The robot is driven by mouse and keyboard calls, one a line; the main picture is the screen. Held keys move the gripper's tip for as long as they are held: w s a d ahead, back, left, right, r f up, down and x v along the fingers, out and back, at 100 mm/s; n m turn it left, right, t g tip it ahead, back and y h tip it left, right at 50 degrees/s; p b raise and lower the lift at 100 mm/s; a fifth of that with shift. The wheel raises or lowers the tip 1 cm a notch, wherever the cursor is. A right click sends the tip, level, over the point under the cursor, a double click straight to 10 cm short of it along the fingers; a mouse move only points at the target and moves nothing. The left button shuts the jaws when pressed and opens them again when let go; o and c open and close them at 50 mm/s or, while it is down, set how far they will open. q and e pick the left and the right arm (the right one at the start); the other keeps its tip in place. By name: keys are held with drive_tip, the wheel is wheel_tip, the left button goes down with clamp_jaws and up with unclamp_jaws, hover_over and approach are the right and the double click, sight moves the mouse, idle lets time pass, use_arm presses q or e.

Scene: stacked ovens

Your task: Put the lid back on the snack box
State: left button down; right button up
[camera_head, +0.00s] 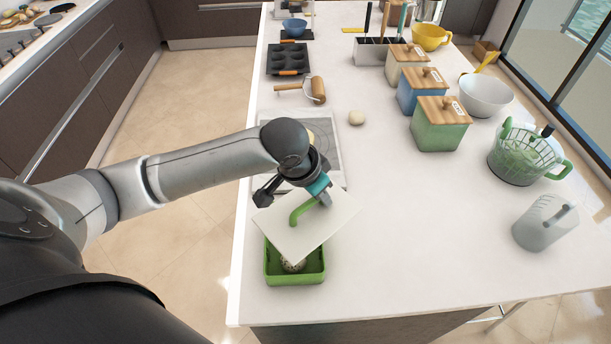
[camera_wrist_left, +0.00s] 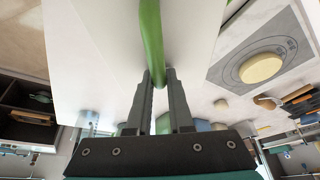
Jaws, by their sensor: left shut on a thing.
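The snack box (camera_head: 296,278) is a green open container at the near left edge of the counter, with something speckled (camera_head: 292,265) inside. The lid (camera_head: 335,222) is a white square plate with a green curved handle (camera_head: 303,212). My left gripper (camera_head: 322,194) is shut on the handle. The lid is tilted and turned relative to the box, held above it and covering its far part from the head view. In the left wrist view the lid (camera_wrist_left: 90,60) fills the upper left, with the green handle (camera_wrist_left: 151,40) between the fingers (camera_wrist_left: 160,100). My right gripper is not in view.
A grey mat with dough (camera_wrist_left: 262,68) lies just beyond the lid. The counter right of the box is clear.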

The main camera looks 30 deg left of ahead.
sight(306, 218)
use_arm(q)
drive_tip(key=s+a+m+p, duration=0.1)
drive_tip(key=s+p, duration=0.1)
drive_tip(key=p, duration=0.1)
drive_tip(key=shift+a+r+p, duration=0.15)
drive_tip(key=shift+a+p, duration=0.2)
drive_tip(key=shift+s+a+m+g+p, duration=0.2)
drive_tip(key=shift+m+g+p, duration=0.1)
drive_tip(key=shift+p, duration=0.05)
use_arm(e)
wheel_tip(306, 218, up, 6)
use_arm(q)
drive_tip(key=shift+h, duration=0.3)
wheel_tip(306, 218, down, 5)
drive_tip(key=b, duration=0.5)
drive_tip(key=shift+r, duration=0.15)
drive_tip(key=shift+f+b, duration=0.65)
drive_tip(key=shift+f, duration=0.45)
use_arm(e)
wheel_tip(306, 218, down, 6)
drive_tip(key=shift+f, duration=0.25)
use_arm(q)
drive_tip(key=shift+s+p, duration=0.1)
drive_tip(key=shift+p, duration=0.85)
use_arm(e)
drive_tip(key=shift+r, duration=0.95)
